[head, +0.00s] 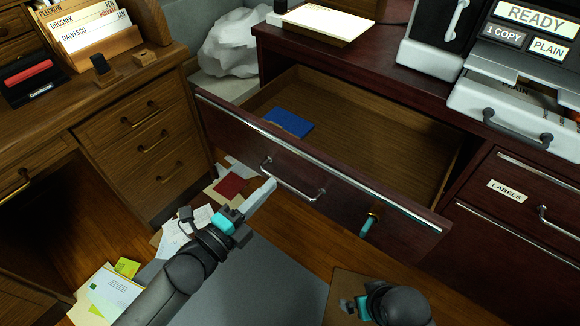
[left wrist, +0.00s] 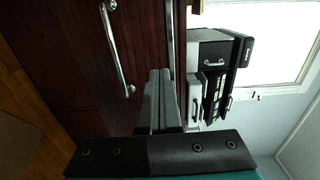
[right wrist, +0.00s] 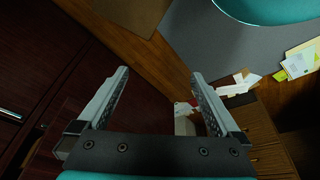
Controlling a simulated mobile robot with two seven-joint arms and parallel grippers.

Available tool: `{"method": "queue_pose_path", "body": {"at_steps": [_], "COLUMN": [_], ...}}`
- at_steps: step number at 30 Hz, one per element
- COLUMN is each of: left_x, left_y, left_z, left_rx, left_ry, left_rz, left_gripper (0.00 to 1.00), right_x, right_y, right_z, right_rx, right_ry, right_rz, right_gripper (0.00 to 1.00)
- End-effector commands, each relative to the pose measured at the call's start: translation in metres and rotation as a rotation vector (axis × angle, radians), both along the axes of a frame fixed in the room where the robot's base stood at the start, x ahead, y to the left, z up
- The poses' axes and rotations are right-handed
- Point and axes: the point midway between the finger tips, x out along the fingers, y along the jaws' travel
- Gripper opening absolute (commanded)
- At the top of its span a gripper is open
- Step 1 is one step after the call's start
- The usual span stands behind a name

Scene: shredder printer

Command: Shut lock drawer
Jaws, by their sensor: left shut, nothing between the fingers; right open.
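A wide dark-red wooden drawer (head: 330,190) stands pulled out of the cabinet, with a blue booklet (head: 289,123) inside. Its front has a silver bar handle (head: 291,184) and, to the right, a brass lock with a teal piece (head: 368,224). My left gripper (head: 270,186) is shut and empty, its tips close to the handle's left end; I cannot tell whether they touch. In the left wrist view the shut fingers (left wrist: 160,100) point along the drawer front, beside the handle (left wrist: 116,48). My right gripper (right wrist: 160,95) is open and empty, low in front of the cabinet; its head view is partly cut off.
A copier (head: 518,70) and a paper tray (head: 321,22) stand on the cabinet top. A closed labels drawer (head: 508,192) is at right. A wooden desk (head: 130,85) with drawers is at left. Papers (head: 190,232) and a red booklet (head: 229,186) lie on the floor.

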Motion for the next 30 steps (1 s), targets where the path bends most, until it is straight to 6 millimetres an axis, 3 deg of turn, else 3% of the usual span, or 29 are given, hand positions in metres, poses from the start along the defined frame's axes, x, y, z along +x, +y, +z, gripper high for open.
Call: {"method": "queue_pose_path", "body": {"at_steps": [6,15,30], "left_x": [0.031,0.059,0.067], "left_y": [-0.022,-0.043,-0.048], "left_z": [-0.001,-0.001,0.0], "left_rx": [-0.003,-0.001,-0.002], "left_ry": [-0.003,0.0,0.003], "left_rz": [0.0,0.001,0.001], "left_gripper": [0.0,0.0,0.0], "right_x": [0.006,0.009,0.009], "right_y": [0.001,0.001,0.001], "right_z": [0.019,0.046,0.056], "right_rx": [0.004,0.009,0.01], "right_ry": [-0.032,-0.07,-0.079], "right_rz": [-0.001,-0.003,-0.002], "right_gripper": [1.0,1.0,1.0]}}
